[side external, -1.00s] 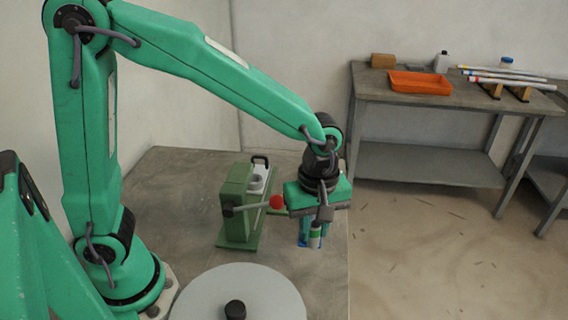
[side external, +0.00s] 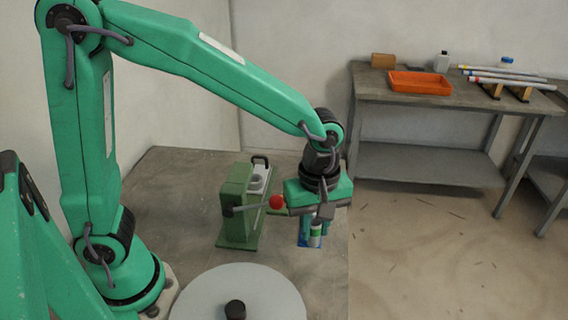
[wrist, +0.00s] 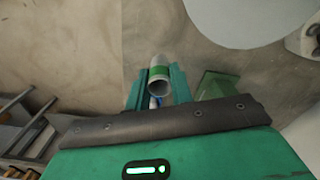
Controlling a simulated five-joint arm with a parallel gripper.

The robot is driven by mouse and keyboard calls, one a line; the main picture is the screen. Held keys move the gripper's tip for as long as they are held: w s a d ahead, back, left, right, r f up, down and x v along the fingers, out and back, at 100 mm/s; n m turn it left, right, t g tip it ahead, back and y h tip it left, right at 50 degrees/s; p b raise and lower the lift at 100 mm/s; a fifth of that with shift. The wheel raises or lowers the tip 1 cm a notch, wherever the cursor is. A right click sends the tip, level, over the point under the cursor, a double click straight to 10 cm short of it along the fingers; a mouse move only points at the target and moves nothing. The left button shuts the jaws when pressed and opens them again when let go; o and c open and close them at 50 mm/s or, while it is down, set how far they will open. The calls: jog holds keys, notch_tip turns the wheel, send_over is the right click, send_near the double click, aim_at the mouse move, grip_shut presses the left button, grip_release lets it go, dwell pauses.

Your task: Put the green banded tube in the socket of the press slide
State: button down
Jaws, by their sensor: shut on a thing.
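The tube (side external: 316,235) is pale grey with a green band. My gripper (side external: 314,229) is shut on it and holds it about upright, low at the table's right edge. In the wrist view the tube (wrist: 160,68) shows its open end and green band between the fingers of my gripper (wrist: 157,82). I cannot tell whether its lower end touches the table. The green press (side external: 236,207) stands left of my gripper. Its pale slide (side external: 265,171) carries a grey ring-shaped socket (side external: 256,182), which looks empty, though its inside is hard to see.
A lever with a red knob (side external: 277,202) sticks out from the press towards my gripper. A blue patch (side external: 304,243) lies at the tube's foot. A grey round disc (side external: 260,288) with a black knob is in front. A bench (side external: 400,105) with an orange tray stands behind.

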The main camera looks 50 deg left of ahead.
jog(key=shift+r, duration=1.2)
jog(key=shift+a, duration=0.1)
jog(key=shift+w+a, duration=0.35)
jog(key=shift+a, duration=0.05)
jog(key=w+a+f+n, duration=0.2)
jog(key=w+a+n, duration=0.1)
jog(key=a, duration=1.3)
jog(key=w+a+f+n, duration=0.2)
jog(key=w+a+n, duration=0.1)
jog(key=a, duration=1.2)
jog(key=shift+a, duration=0.35)
jog(key=shift+f, duration=0.2)
jog(key=shift+f, duration=2.3)
